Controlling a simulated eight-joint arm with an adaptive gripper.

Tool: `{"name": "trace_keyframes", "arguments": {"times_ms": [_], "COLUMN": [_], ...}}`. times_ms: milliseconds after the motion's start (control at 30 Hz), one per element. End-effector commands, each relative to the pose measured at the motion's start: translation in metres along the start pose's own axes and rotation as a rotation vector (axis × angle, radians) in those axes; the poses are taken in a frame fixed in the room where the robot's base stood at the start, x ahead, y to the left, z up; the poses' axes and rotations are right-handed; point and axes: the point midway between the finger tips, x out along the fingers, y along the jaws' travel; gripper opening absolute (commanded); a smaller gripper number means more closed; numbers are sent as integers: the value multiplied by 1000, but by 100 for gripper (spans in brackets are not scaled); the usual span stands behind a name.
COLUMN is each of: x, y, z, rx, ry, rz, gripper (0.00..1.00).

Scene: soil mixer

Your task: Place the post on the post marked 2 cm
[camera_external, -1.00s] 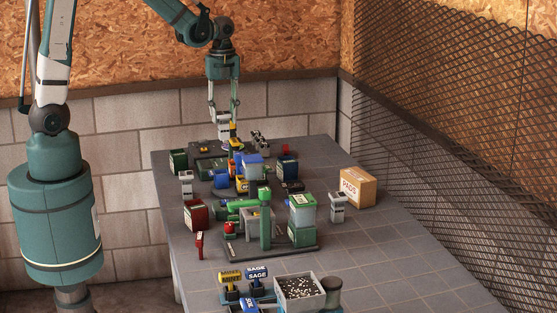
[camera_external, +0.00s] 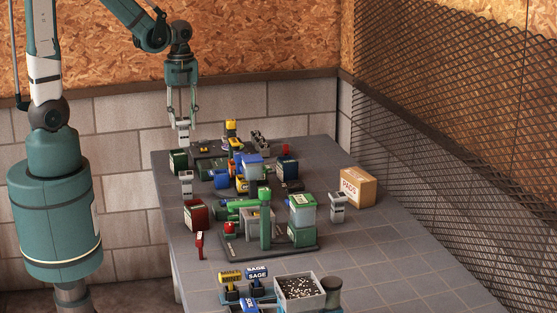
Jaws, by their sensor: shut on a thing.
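My gripper (camera_external: 183,121) is shut on a light grey post (camera_external: 183,133) with dark markings. It holds the post upright at the far left of the table, above the dark green box's level. A similar light grey post (camera_external: 186,184) stands on the table at the left, nearer the camera than the held one. Another similar post (camera_external: 338,207) stands at the right beside the cardboard box. The markings on all of them are too small to read, so I cannot tell which is marked 2 cm.
A dark green box (camera_external: 178,162) stands near the left post, with a dark red box (camera_external: 195,216) in front. A green machine (camera_external: 265,220) and several coloured blocks crowd the middle. A cardboard box (camera_external: 358,188) is at the right. The front right tabletop (camera_external: 410,270) is clear.

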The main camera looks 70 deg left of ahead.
Motion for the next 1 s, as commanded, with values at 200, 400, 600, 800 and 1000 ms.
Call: {"name": "trace_keyframes", "arguments": {"times_ms": [200, 400, 600, 800, 1000], "x": [0, 9, 30, 50, 58], "y": [0, 0, 0, 0, 0], "z": [0, 0, 0, 0, 0], "rx": [0, 0, 0, 0, 0], "ry": [0, 0, 0, 0, 0], "rz": [0, 0, 0, 0, 0], "gripper": [18, 18, 18, 18, 18]}}
